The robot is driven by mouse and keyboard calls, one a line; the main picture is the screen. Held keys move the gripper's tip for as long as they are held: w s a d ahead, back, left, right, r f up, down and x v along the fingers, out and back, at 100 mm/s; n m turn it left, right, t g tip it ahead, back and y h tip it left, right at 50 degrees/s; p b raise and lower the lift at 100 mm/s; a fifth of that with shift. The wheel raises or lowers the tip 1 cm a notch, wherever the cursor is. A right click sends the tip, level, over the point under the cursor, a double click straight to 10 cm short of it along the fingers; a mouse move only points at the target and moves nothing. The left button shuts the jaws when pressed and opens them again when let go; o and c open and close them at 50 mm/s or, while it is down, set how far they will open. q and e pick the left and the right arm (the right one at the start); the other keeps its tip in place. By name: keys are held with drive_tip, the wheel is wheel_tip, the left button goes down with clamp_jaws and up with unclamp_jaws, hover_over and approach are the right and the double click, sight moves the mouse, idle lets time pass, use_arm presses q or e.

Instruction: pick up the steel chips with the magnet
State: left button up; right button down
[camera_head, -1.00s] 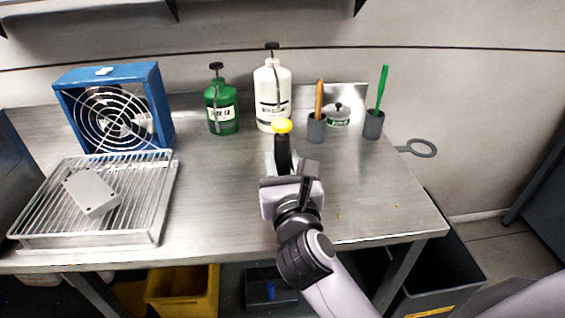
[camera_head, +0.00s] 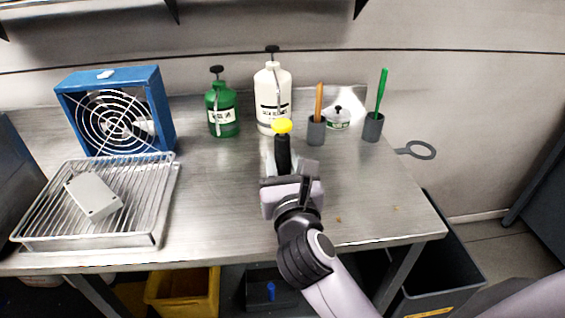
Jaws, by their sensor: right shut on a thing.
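My left gripper is not in view.
The bench (camera_head: 215,200) has a blue fan (camera_head: 115,108), a wire rack tray (camera_head: 150,205) with a grey box (camera_head: 93,195), a green bottle (camera_head: 222,108), a white bottle (camera_head: 273,95), two brush cups (camera_head: 316,131) (camera_head: 372,127) and a small tin (camera_head: 338,120). A ring holder (camera_head: 421,150) juts off the right edge. A grey bin (camera_head: 440,265) stands below.

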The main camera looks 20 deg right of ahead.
drive_tip(key=shift+s+a+f, duration=0.15)
drive_tip(key=shift+s+a, duration=0.05)
drive_tip(key=shift+a, duration=0.25)
drive_tip(key=s+d, duration=0.2)
drive_tip(key=d, duration=0.9)
drive_tip(key=shift+s, duration=0.15)
drive_tip(key=shift+d, duration=0.1)
drive_tip(key=shift+w+d+f+b, duration=0.2)
drive_tip(key=shift+d+f+b, duration=0.1)
drive_tip(key=shift+d+f, duration=0.2)
drive_tip(key=shift+a+r, duration=0.1)
idle(0.8)
drive_tip(key=shift+r, duration=0.7)
